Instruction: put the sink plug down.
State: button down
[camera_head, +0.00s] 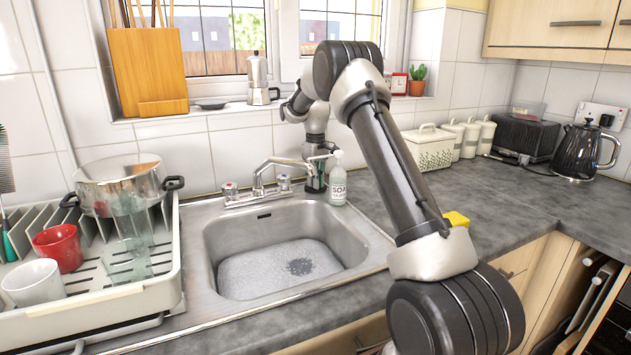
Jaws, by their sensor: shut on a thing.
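My gripper (317,182) points down behind the sink, between the tap (268,180) and the white soap bottle (338,180). It is small and partly hidden at this distance. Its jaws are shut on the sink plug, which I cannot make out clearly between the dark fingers. I cannot tell whether the plug touches the surface behind the sink.
A dish rack (170,290) with a steel pot (125,185), a red mug (60,248), a white mug (35,282) and glasses stands left. A moka pot (260,80) and a cactus (417,82) stand on the windowsill. A yellow sponge (456,219) lies right. The counter (530,205) has free room.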

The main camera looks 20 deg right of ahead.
jog(key=c, duration=1.5)
grip_release()
jog(key=shift+f, duration=0.1)
jog(key=shift+c, duration=0.2)
